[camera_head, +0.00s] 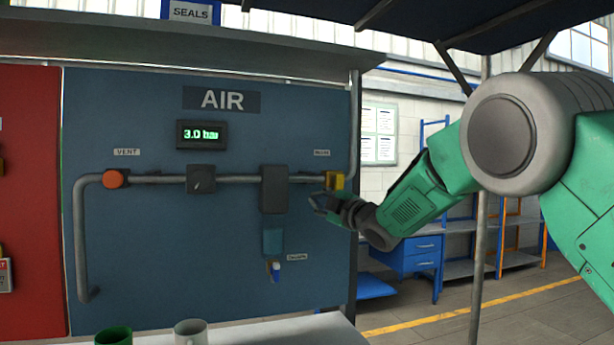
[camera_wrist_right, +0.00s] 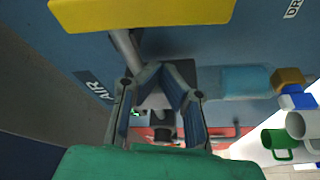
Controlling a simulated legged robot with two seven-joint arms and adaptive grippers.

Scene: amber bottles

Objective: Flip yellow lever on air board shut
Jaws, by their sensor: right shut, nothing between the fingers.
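The yellow lever (camera_head: 334,181) sits at the right end of the horizontal pipe on the blue air board (camera_head: 140,240), under a small label. In the right wrist view the yellow lever (camera_wrist_right: 140,12) is large and close across the top edge. My right gripper (camera_head: 319,203) is shut and empty, just below and slightly left of the lever in the head view. Its fingers (camera_wrist_right: 160,75) show closed in the wrist view, apart from the lever there. Contact cannot be told from the head view. My left gripper is not in view.
The display (camera_head: 201,134) reads 3.0 bar. A green mug (camera_head: 113,336) and a pale mug (camera_head: 190,333) stand below. Blue drawers (camera_head: 405,258) stand right of the board.

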